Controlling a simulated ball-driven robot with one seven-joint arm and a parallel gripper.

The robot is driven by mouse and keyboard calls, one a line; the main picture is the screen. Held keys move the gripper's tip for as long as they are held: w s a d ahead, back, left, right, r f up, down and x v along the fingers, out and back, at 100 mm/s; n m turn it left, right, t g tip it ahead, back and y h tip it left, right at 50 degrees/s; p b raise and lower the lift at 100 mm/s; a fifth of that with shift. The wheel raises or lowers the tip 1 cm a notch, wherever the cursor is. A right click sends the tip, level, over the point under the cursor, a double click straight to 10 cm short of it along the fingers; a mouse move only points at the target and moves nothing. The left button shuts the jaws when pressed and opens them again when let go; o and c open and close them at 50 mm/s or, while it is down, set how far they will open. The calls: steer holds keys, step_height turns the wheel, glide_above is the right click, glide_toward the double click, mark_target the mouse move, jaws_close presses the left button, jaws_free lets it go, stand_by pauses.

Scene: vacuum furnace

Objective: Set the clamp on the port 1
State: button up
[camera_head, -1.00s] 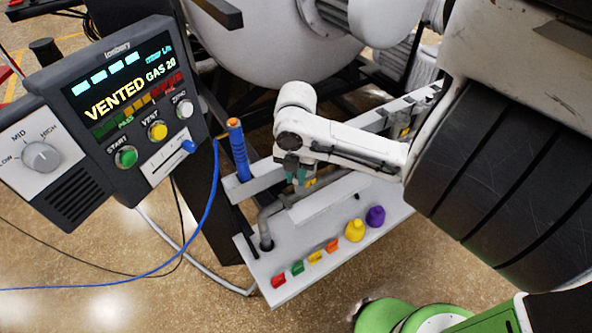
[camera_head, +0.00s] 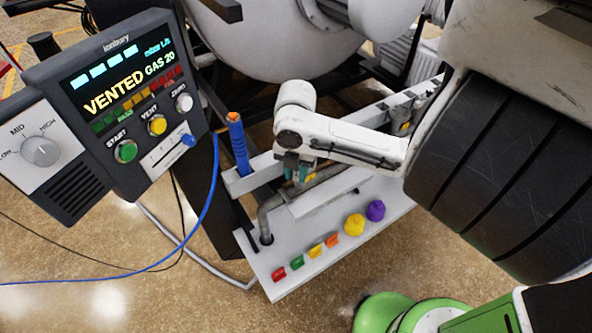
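My gripper (camera_head: 300,175), with teal fingers, points down over the rear rail of the white tray (camera_head: 290,283). A small yellow part shows at its fingertips; I cannot tell whether it is held or lies behind them. The finger gap is too small to read. A metal clamp-like part with some yellow (camera_head: 401,125) sits in the slotted rail at the right, partly hidden by my arm. No port marked 1 can be made out. The furnace's round white body (camera_head: 285,40) is at the top.
Several coloured caps (camera_head: 316,250) line the tray's front, with a yellow knob (camera_head: 354,225) and a purple knob (camera_head: 376,210) beside them. A grey bent pipe (camera_head: 267,222) and a blue leak-detector wand (camera_head: 238,145) stand close left of my gripper. The console (camera_head: 122,105) reads "VENTED".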

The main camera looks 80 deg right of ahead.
steer(key=o, duration=0.3)
steer(key=shift+o, duration=0.2)
step_height(320, 180, up, 11)
stand_by(0.4)
steer(key=shift+f, duration=0.2)
stand_by(0.3)
steer(key=a+f+m+t+y, duration=0.1)
steer(key=a+f+m, duration=0.8)
steer(key=a+f, duration=0.45)
steer(key=w+a+m+t+h, duration=0.1)
steer(key=w+a+m+t, duration=0.3)
steer(key=w+a+m, duration=0.55)
steer(key=s+f+n+g+b, duration=0.1)
steer(key=s+f+g+b, duration=0.3)
steer(key=s+f, duration=0.3)
step_height(320, 180, down, 4)
steer(key=shift+d+r+b, duration=0.15)
steer(key=shift+r+b, duration=0.05)
steer(key=shift+b, duration=0.55)
